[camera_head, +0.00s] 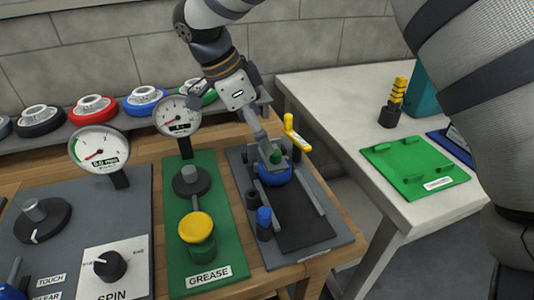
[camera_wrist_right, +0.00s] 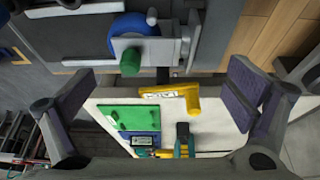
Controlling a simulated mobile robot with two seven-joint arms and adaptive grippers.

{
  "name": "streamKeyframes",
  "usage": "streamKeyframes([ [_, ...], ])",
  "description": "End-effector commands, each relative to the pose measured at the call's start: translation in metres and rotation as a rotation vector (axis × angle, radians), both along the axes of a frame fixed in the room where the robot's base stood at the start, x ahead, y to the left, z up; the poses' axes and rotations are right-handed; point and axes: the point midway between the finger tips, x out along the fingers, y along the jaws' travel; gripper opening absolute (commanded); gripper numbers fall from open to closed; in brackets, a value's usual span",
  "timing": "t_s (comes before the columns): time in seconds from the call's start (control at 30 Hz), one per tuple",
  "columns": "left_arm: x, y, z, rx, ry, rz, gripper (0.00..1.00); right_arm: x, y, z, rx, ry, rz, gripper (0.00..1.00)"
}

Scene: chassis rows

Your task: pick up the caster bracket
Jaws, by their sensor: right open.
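The caster bracket appears to be the grey piece (camera_wrist_right: 148,48) around a blue wheel (camera_wrist_right: 130,28), with a green pin on it, in the right wrist view. In the head view the blue wheel (camera_head: 275,176) sits at the far part of a grey fixture plate (camera_head: 328,238). My right gripper (camera_wrist_right: 160,95) is open, its two dark fingers wide apart with nothing between the pads.
A yellow labelled arm (camera_head: 297,138) stands at the plate's right edge. A blue-topped post (camera_head: 264,222) and a green grease board (camera_head: 182,272) lie nearer and left. Gauges (camera_head: 98,150) stand further left. A white table (camera_head: 340,107) with a green board (camera_head: 412,165) is to the right.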

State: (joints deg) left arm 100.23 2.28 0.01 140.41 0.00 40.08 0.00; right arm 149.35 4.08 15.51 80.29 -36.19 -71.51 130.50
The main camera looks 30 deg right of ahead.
Motion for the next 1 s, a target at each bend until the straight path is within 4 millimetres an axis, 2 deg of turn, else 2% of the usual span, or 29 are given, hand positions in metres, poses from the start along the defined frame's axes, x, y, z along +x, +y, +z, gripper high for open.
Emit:
streamKeyframes([
  [0.3, 0.003, 0.000, 0.002, 0.000, -0.010, 0.000, 0.41, -0.008, -0.017, -0.048, 0.002, 0.000, 0.000, 0.98],
  [0.57, 0.003, 0.000, 0.002, 0.000, -0.010, 0.000, 0.41, -0.008, -0.019, -0.052, 0.001, -0.002, 0.002, 0.95],
  [0.8, 0.003, 0.000, 0.002, 0.000, -0.010, 0.000, 0.41, -0.007, -0.019, -0.052, 0.000, -0.004, 0.002, 0.41],
  [0.9, 0.003, 0.000, 0.002, 0.000, -0.010, 0.000, 0.41, -0.007, -0.019, -0.051, -0.001, -0.007, 0.002, 0.21],
  [1.0, 0.003, 0.000, 0.002, 0.000, -0.009, 0.000, 0.41, -0.006, -0.019, -0.051, 0.000, -0.009, 0.003, 0.21],
])
